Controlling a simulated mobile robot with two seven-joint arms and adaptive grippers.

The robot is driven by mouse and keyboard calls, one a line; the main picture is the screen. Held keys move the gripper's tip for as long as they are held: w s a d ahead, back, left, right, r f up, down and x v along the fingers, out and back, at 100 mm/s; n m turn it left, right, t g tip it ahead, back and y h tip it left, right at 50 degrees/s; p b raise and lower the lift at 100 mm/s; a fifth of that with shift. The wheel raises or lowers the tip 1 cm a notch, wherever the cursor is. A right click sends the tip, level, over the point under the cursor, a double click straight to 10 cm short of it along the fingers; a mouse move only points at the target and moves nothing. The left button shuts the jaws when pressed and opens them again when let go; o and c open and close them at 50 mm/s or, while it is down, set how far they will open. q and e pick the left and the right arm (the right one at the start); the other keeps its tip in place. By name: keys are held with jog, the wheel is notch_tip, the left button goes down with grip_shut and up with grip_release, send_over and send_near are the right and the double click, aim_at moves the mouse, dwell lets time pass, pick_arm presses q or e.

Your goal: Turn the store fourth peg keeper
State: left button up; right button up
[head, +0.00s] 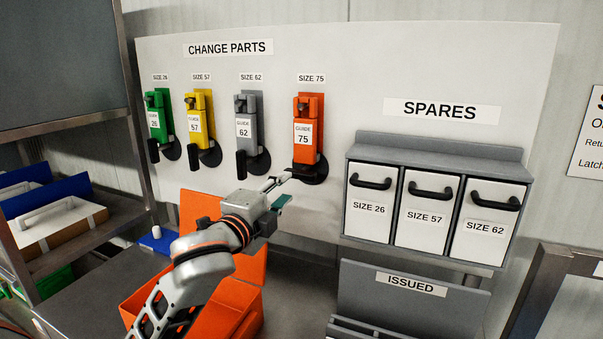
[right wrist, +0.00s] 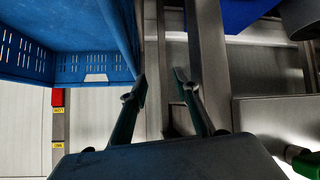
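The fourth peg, under the SIZE 75 label, holds an orange guide (head: 307,120) in the head view. Its black keeper (head: 318,170) is at the guide's foot. The keeper's arm seems to lie sideways to the left, partly behind my fingertips. My left gripper (head: 288,189) is just left of and below this keeper, its two fingers apart. I cannot tell whether a finger touches the keeper. My right gripper (right wrist: 160,88) is open and empty in the right wrist view, away from the board.
Green (head: 159,116), yellow (head: 199,118) and grey (head: 246,118) guides hang to the left, their keeper handles upright. Spares drawers (head: 428,205) are at right, above an ISSUED tray (head: 410,290). An orange box (head: 235,310) lies below my left arm. A blue crate (right wrist: 70,40) is near my right gripper.

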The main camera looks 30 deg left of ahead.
aim_at(298, 177)
pick_arm(q)
jog(key=w, duration=0.7)
jog(key=shift+w+a, duration=0.2)
grip_shut()
